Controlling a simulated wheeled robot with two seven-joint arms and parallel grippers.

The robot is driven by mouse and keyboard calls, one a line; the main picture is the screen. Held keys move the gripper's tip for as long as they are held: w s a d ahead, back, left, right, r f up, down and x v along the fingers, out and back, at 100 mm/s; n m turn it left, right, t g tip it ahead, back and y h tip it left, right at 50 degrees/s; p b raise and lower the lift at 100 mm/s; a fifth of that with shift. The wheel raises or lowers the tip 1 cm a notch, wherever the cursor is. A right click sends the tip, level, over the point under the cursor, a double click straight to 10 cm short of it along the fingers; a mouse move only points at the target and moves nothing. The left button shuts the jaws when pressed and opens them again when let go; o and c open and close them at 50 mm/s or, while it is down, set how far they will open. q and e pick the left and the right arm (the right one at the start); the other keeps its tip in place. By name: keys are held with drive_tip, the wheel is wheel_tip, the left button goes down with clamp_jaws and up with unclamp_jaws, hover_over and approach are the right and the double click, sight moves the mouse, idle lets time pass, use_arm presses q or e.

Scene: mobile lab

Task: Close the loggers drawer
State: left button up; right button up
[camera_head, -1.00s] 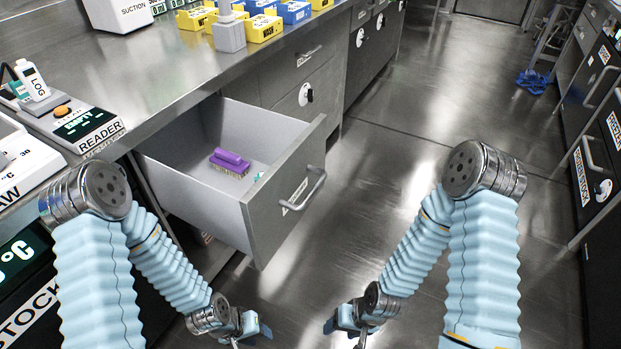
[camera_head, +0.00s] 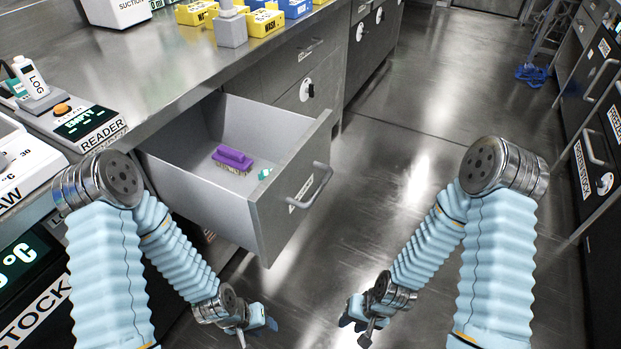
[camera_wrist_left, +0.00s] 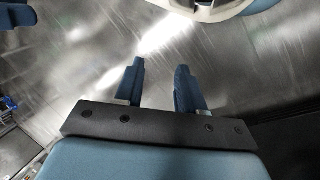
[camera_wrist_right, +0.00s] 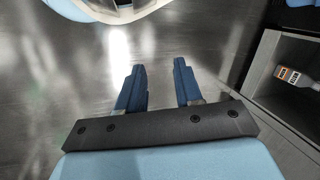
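The open drawer (camera_head: 281,205) sticks out from under the left bench, with a bar handle (camera_head: 318,188) and a white label on its front. The label is too small to read. Inside lie a purple brush (camera_head: 233,158) and a small teal item (camera_head: 265,174). My left gripper (camera_head: 262,322) is below the drawer front, apart from it; in the left wrist view its fingers (camera_wrist_left: 160,85) are apart with nothing between them. My right gripper (camera_head: 357,318) is to the right over the floor; in the right wrist view its fingers (camera_wrist_right: 157,85) are apart and empty.
The bench top (camera_head: 190,60) carries a reader (camera_head: 85,122), a log bottle (camera_head: 30,80) and yellow and blue bins (camera_head: 265,22). Dark cabinets (camera_head: 592,135) line the right side. The floor (camera_head: 400,130) between is clear, with a blue-footed stand (camera_head: 531,74) farther back.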

drive_tip(key=w+d+r+m, duration=0.1)
drive_tip(key=m, duration=0.1)
drive_tip(key=w+d+m+b, duration=0.1)
drive_tip(key=m, duration=0.1)
drive_tip(key=d+r+m+g+b, duration=0.1)
drive_tip(key=m, duration=0.1)
drive_tip(key=shift+w+d+r+m+y, duration=0.3)
drive_tip(key=shift+w+d, duration=0.05)
drive_tip(key=shift+w, duration=0.05)
drive_tip(key=c, duration=0.5)
drive_tip(key=w+r+m+y, duration=0.1)
drive_tip(key=w+r+m, duration=0.1)
drive_tip(key=r, duration=0.1)
drive_tip(key=w+r+m+t+y+b, duration=0.1)
drive_tip(key=w+r+m+y, duration=0.1)
drive_tip(key=r+m, duration=0.1)
drive_tip(key=w+r+m+t+y+b, duration=0.1)
drive_tip(key=w+r+m, duration=0.2)
drive_tip(key=r, duration=0.1)
drive_tip(key=shift+w+a+r+y, duration=0.1)
drive_tip(key=shift+a+r+y, duration=0.1)
drive_tip(key=shift+a+y, duration=0.2)
clamp_jaws()
drive_tip(key=m+t+y+b, duration=0.2)
drive_tip(key=m+t+y, duration=0.4)
drive_tip(key=t, duration=0.2)
approach(319, 149)
drive_tip(key=p+x, duration=0.1)
drive_tip(key=x, duration=0.6)
drive_tip(key=shift+r, duration=0.1)
